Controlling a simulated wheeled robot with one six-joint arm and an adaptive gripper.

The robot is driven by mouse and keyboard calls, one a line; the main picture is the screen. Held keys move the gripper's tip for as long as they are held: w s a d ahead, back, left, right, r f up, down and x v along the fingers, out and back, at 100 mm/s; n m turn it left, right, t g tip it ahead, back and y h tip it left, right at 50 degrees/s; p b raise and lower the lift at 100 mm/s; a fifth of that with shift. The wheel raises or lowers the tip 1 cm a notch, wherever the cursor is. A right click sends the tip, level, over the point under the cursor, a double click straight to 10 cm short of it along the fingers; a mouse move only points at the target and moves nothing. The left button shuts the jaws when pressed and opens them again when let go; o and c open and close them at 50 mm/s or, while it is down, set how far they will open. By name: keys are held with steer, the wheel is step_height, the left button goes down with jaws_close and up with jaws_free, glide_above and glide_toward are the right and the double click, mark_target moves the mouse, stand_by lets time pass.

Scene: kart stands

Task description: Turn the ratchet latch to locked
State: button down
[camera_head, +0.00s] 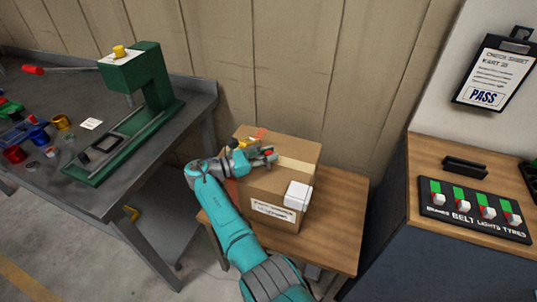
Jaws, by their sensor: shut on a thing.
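A cardboard box (262,185) stands on a small wooden table, with an orange strap (260,133) over it. The ratchet latch (253,142), a small yellow and metal piece, sits on top of the box along the strap. My gripper (268,157) is over the box top beside the latch, shut on part of it. A small red tip shows at the jaws. My wrist and fingers hide much of the latch, and its exact angle is too small to tell.
A white block (298,194) sits at the box's front right corner. The wooden table (340,225) has bare room on the right. A grey workbench (110,190) with a green press (152,75) is at left; a cabinet with a switch panel (475,209) is at right.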

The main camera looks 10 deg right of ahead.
steer(key=shift+f, duration=0.1)
steer(key=c, duration=0.9)
jaws_free()
steer(key=v, duration=1.2)
